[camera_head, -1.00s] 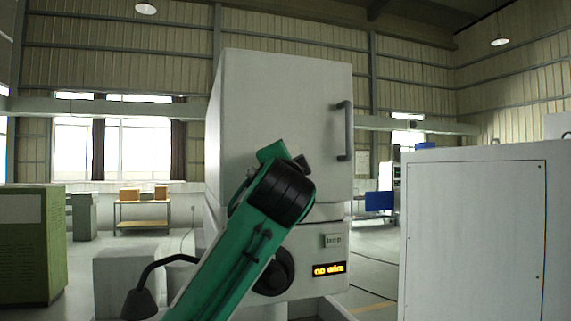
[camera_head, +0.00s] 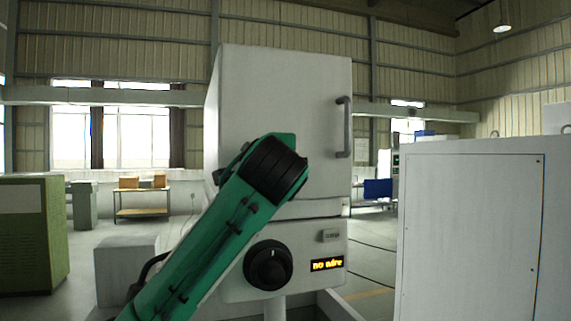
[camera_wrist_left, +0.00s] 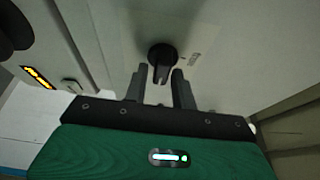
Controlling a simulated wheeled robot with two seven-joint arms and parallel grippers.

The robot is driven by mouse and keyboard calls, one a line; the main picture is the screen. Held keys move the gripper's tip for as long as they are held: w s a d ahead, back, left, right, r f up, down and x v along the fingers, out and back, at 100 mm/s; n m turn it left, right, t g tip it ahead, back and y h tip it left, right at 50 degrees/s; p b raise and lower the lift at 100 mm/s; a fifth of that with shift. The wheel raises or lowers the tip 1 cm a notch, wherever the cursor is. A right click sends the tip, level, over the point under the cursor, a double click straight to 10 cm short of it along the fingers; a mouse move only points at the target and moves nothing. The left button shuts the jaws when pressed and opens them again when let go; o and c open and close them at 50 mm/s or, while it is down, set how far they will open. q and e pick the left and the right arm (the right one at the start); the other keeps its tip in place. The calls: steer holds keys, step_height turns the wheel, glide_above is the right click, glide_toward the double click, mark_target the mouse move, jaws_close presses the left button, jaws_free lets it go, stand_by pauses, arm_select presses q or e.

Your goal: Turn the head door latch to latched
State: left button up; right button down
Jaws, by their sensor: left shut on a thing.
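The head door latch (camera_wrist_left: 162,54) is a dark round knob with a narrow tab, set in a pale panel in the left wrist view. My left gripper (camera_wrist_left: 160,78) is shut on its tab, one finger on each side. A small marking shows beside the latch, but I cannot read its position. In the head view my green left arm covers part of the white machine head (camera_head: 285,100), and the latch and my left fingertips are hidden. My right gripper is not in view.
Below the head are a black dial (camera_head: 268,265) and a lit "no wire" display (camera_head: 327,264). A grey door handle (camera_head: 345,127) stands out at the right. A white cabinet (camera_head: 470,235) stands to the right, a green cabinet (camera_head: 32,240) to the left.

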arm_select(q)
steer(key=shift+a+f, duration=0.1)
steer(key=o, duration=0.7)
steer(key=shift+o, duration=0.2)
steer(key=shift+w+a, duration=0.15)
steer(key=s+a+b, duration=0.1)
steer(key=s+b, duration=0.5)
steer(key=s, duration=0.7)
steer(key=shift+s, duration=0.4)
